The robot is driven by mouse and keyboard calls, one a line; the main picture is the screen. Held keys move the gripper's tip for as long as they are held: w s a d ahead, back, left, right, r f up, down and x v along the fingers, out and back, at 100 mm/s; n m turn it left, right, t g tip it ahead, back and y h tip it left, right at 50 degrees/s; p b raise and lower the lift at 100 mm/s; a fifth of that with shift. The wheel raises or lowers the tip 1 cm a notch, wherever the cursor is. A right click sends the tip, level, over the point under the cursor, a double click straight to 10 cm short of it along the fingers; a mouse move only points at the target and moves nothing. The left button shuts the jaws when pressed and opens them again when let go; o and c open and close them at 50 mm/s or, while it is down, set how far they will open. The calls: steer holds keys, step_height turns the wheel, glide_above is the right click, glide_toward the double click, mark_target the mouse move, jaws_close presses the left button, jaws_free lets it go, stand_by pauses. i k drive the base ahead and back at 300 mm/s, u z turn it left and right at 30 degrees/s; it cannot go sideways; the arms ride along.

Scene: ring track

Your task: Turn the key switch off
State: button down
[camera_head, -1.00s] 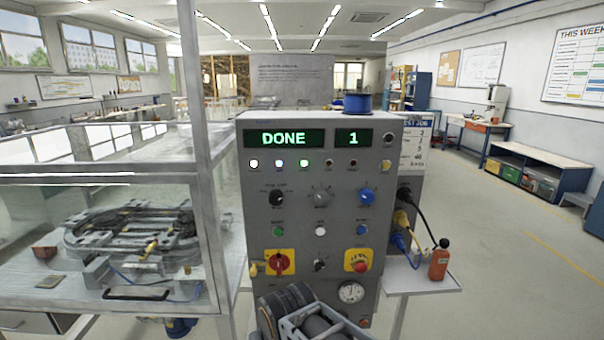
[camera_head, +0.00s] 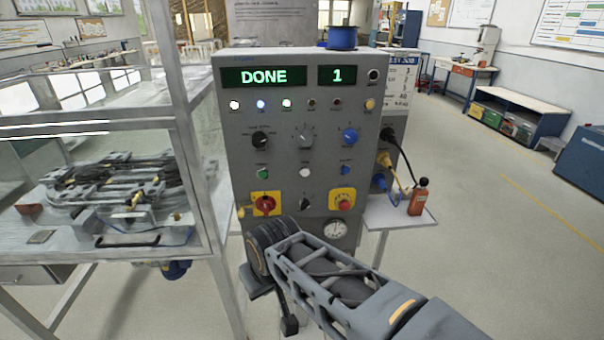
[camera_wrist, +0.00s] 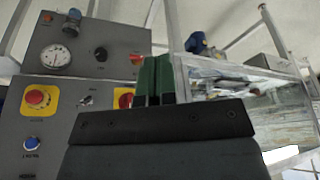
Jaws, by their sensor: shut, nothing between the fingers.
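The key switch (camera_head: 304,203) is a small dark switch low on the grey control panel (camera_head: 225,120), between the red rotary switch on yellow (camera_head: 265,205) and the red emergency stop on yellow (camera_head: 342,201). Its exact turn angle is too small to read. In the wrist view, which is upside down, the key switch (camera_wrist: 87,101) sits left of my gripper (camera_wrist: 155,78). My gripper's green fingers are together, apart from the key switch, and partly cover the red rotary switch there. In the head view my arm hides the fingers.
The display (camera_head: 268,76) reads DONE and 1. A pressure gauge (camera_head: 335,229) lies below the emergency stop. A glass-sided case (camera_head: 90,190) with a framed post stands close at left. An orange bottle (camera_head: 419,197) stands on a side shelf at right. Open floor lies further right.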

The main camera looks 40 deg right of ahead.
mark_target(305, 203)
steer(key=u, duration=0.85)
steer(key=k, duration=0.75)
steer(key=z, duration=0.35)
